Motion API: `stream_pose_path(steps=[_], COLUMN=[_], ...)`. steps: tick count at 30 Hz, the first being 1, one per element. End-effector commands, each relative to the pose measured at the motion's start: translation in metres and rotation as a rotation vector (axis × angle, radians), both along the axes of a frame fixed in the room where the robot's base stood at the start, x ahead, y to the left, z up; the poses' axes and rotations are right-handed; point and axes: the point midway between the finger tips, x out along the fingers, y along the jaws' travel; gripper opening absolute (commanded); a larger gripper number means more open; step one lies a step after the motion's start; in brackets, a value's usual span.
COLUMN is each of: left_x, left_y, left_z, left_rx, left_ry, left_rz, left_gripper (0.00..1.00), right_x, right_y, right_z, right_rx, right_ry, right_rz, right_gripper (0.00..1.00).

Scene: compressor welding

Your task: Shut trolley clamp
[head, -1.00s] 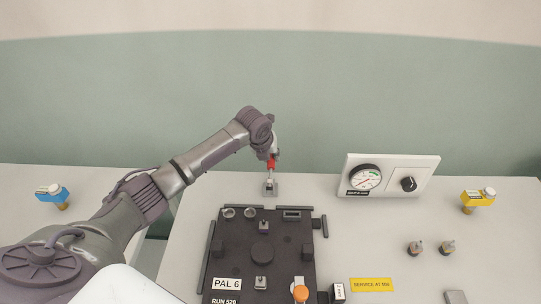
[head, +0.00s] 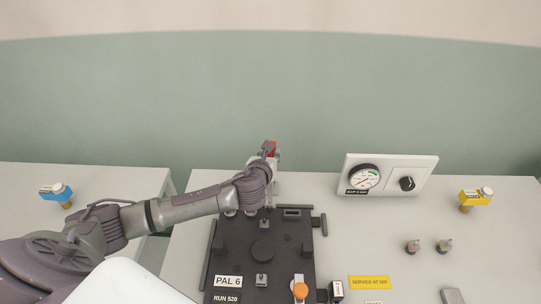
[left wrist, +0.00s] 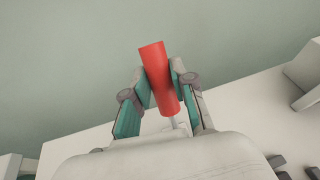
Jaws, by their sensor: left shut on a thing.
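The trolley clamp's red handle (head: 271,147) rises at the back edge of the table, behind the dark pallet plate. In the left wrist view the red handle (left wrist: 159,78) stands between the two fingers, slightly tilted. My left gripper (head: 269,154) is shut on this handle, with one finger on each side of it in the left wrist view (left wrist: 160,88). The clamp's base is mostly hidden behind my left wrist in the head view. My right gripper is not in view.
The dark pallet plate (head: 236,255) marked PAL 6 lies in front of the clamp, with an orange knob (head: 300,291) near its front right. A gauge panel (head: 388,174) stands to the right. Blue (head: 56,192) and yellow (head: 475,197) fittings sit far left and right.

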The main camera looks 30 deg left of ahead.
Motion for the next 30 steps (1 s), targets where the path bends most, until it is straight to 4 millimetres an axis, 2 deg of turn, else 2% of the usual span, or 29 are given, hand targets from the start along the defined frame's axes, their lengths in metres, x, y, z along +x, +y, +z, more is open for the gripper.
stream_pose_path(steps=[1, 9, 26, 27, 30], left_x=[-0.003, -0.010, -0.012, -0.012, -0.012], left_y=[-0.001, -0.005, -0.006, -0.006, -0.006], left_z=[-0.003, 0.002, 0.005, 0.005, 0.005], left_rx=[0.010, 0.055, 0.070, 0.070, 0.070], left_ry=[-0.022, -0.115, -0.142, -0.142, -0.141], left_rz=[0.000, 0.001, 0.001, 0.001, 0.001], left_gripper=[0.00, 0.00, 0.00, 0.30, 0.47], right_x=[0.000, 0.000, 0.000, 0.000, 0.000], right_y=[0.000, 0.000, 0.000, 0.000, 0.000], right_z=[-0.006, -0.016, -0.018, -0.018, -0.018], right_rx=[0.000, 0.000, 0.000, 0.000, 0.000], right_ry=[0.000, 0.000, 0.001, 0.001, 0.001], right_rz=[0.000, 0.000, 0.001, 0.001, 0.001], right_gripper=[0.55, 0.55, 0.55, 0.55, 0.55])
